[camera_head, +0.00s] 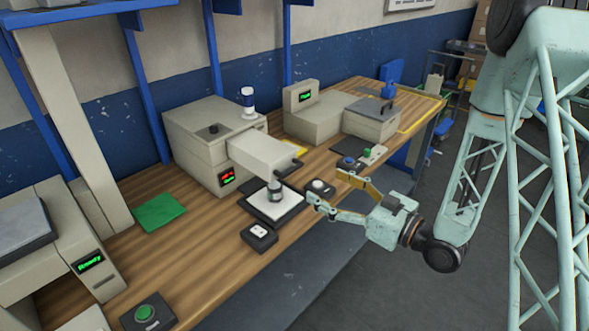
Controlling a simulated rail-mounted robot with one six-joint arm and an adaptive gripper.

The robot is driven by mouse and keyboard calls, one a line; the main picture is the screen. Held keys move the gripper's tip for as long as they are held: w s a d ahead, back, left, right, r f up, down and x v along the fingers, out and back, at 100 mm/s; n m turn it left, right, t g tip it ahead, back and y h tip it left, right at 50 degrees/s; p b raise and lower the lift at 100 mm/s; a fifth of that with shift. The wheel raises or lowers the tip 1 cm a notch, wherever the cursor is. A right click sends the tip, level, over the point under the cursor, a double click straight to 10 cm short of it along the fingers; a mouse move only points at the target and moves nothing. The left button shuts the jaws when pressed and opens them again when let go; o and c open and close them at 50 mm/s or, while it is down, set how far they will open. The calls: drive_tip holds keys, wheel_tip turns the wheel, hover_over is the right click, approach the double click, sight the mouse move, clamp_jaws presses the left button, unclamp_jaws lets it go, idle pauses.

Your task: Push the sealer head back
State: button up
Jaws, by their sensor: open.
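The sealer head (262,152) looks like the beige block that sticks out of the front of a larger beige machine (190,150). It extends over a white plate (290,205) with a dark border. A small dark-and-pale jar (275,191) stands upright on the plate, below the head. A dark knob or handle (297,164) shows at the head's front end. My gripper (326,187) is open and empty, to the right of the head and plate, apart from the head. Its fingers point left toward the machine.
A small dark switch box (259,236) sits in front of the plate, and a round-button box (318,188) lies close to my fingertips. A second beige machine (325,118) stands farther back. A green pad (158,212) lies left.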

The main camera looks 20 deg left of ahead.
sight(294, 170)
drive_tip(key=shift+s, duration=0.2)
drive_tip(key=shift+w+a, duration=0.1)
drive_tip(key=shift+a, duration=0.1)
idle(0.3)
drive_tip(key=shift+x, duration=6.75)
drive_tip(key=c, duration=1.1)
drive_tip(key=shift+a, duration=0.1)
